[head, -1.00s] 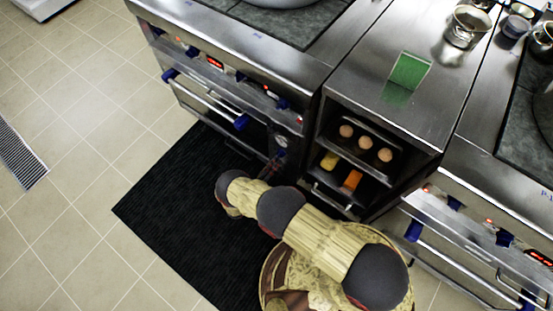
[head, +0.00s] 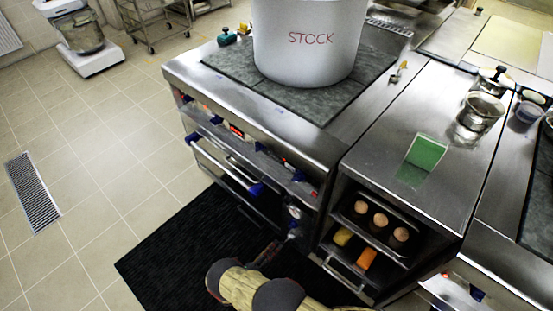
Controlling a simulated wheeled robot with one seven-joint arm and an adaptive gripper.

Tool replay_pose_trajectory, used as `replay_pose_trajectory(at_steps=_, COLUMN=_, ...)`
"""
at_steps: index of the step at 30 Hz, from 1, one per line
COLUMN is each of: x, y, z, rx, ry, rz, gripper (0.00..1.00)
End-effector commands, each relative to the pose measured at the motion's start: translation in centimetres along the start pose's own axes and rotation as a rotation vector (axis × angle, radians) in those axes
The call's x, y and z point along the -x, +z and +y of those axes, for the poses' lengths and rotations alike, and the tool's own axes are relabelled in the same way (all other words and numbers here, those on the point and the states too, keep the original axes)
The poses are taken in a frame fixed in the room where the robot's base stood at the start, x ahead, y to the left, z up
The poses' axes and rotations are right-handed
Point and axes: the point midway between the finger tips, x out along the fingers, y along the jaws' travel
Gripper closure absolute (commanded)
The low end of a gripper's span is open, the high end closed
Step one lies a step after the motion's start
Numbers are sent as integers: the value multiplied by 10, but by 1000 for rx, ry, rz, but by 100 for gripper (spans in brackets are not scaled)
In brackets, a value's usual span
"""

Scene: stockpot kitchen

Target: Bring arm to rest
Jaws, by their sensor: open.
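My arm (head: 240,286) reaches in from the bottom edge, above the black floor mat, and only its outer links show. My gripper (head: 272,250) is at its end, small and dark, pointing toward the front of the stove near the oven's right side. It is open. I see nothing held in it, though its fingers are hard to make out against the dark mat and oven front.
A stove (head: 265,150) bears a large pot marked STOCK (head: 310,45). To its right, a steel counter (head: 385,150) carries a green card (head: 426,153) above shelves with eggs (head: 380,220). A black mat (head: 180,250) lies before the stove.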

Motion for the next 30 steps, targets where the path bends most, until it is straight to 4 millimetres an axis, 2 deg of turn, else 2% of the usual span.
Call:
replay_pose_trajectory(at_steps=5, x=0, y=0, z=0, rx=-6, ry=0, rz=0, gripper=51)
replay_pose_trajectory(at_steps=10, x=0, y=-7, z=6, rx=-112, ry=21, rz=27, gripper=51)
replay_pose_trajectory(at_steps=11, x=0, y=-13, z=7, rx=-143, ry=24, rz=49, gripper=51)
replay_pose_trajectory(at_steps=14, x=0, y=-52, z=2, rx=-203, ry=18, rz=133, gripper=51)
replay_pose_trajectory(at_steps=18, x=3, y=-98, z=-15, rx=-273, ry=-16, rz=252, gripper=51)
replay_pose_trajectory(at_steps=20, x=9, y=-106, z=-28, rx=-332, ry=-40, rz=319, gripper=51)
replay_pose_trajectory(at_steps=26, x=21, y=-101, z=-68, rx=-503, ry=-122, rz=495, gripper=51)
replay_pose_trajectory(at_steps=30, x=28, y=-82, z=-101, rx=-642, ry=-194, rz=626, gripper=51)
